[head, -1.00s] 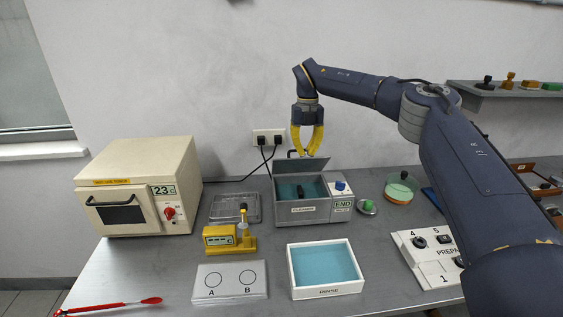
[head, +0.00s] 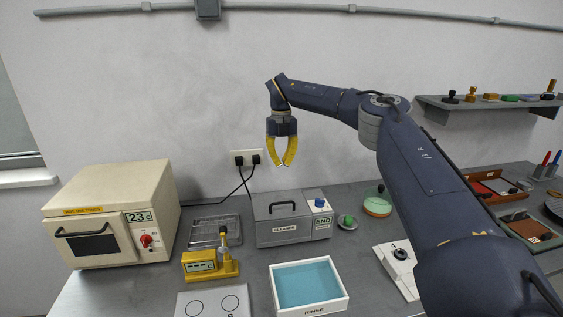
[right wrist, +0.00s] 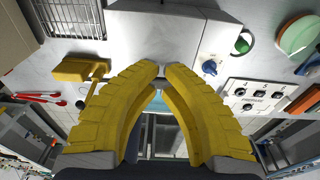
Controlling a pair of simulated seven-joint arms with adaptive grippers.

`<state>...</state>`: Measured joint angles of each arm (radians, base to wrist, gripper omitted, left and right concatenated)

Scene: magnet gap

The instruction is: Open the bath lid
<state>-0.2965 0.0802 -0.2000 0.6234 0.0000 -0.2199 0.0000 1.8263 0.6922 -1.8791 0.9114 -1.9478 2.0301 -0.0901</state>
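The bath is the grey box marked CLEANER (head: 285,231), at the back middle of the table in the head view. Its grey lid (head: 265,203) lies down over the basin, hiding the inside. My left gripper is not in view.
A blue knob (head: 320,203) and an END label are on the bath's right side. A wire rack (head: 214,231) and yellow gauge (head: 203,263) stand left of it. A white RINSE tray (head: 340,297) is in front. A beige oven (head: 110,215) is far left.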

